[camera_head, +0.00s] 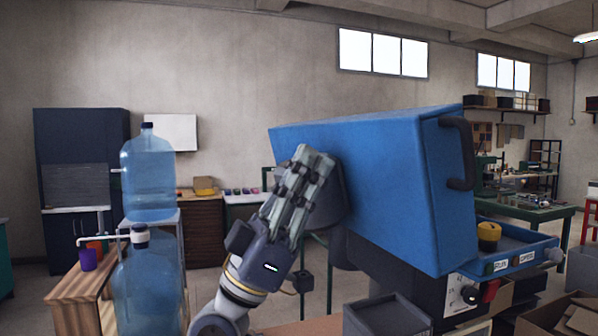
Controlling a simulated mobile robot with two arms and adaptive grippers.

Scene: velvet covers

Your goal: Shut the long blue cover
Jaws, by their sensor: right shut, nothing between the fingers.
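The long blue cover (375,170) is a large box-like hood at the centre right. It sits tilted over the dark machine body, and a black handle (457,152) is on its right end. The machine's blue front tray (520,252) shows below and right of it. My right gripper (316,160) is shut and empty, pointing up in front of the cover's left part. It overlaps the cover in the picture; I cannot tell whether they touch. The gripper hides part of the cover's lower left edge and a dark rounded part there. My left gripper is not in view.
A grey bin (386,316) stands below the cover. Water bottles (148,178) and a wooden table (80,298) with a purple cup (88,260) are at the left. Cardboard boxes (560,316) lie lower right.

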